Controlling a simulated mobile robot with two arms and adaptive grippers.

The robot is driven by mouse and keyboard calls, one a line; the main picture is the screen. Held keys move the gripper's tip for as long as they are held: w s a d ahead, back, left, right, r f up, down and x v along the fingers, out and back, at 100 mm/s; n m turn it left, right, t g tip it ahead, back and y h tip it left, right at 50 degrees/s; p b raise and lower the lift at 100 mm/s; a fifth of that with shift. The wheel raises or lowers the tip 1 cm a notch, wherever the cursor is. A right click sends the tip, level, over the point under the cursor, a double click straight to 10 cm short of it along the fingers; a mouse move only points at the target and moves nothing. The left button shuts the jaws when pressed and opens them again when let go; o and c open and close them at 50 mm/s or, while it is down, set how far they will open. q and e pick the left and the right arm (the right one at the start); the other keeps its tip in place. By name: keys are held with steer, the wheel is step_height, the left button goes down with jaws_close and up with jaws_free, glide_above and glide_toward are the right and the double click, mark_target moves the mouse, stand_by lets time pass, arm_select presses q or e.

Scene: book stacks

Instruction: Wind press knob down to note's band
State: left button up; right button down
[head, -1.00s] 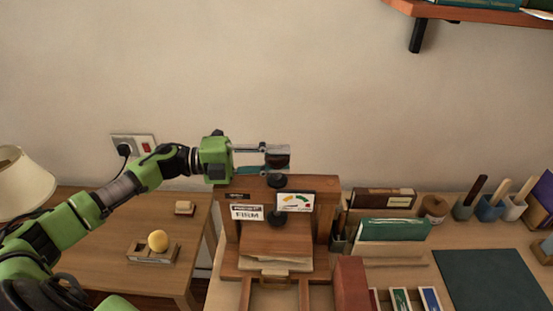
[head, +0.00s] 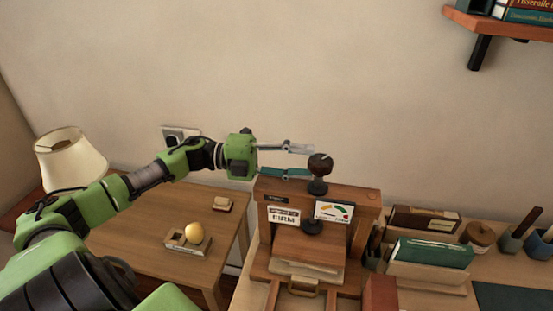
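The dark round press knob (head: 320,163) tops the screw of a wooden book press (head: 322,194). A note card reading FIRM (head: 284,216) is on the press's front beam. Beside it is a gauge card (head: 334,211) with coloured bands; its pointer is too small to read. A dark foot (head: 312,228) shows under the beam, above a pale stack (head: 309,258). My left gripper (head: 312,160) is open, fingers one above the other, with its tips at the knob's left edge. I cannot tell whether they touch it. My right gripper is not in view.
Right of the press stand a rack with a green book (head: 432,252) and brush pots (head: 510,243). A shelf (head: 500,24) hangs upper right.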

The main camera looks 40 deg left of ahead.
arm_select(q)
steer(key=v, duration=0.7)
steer(key=shift+s+a, duration=0.15)
steer(key=shift+a, duration=0.05)
steer(key=shift+d+f, duration=0.1)
steer(key=shift+f, duration=0.05)
stand_by(0.5)
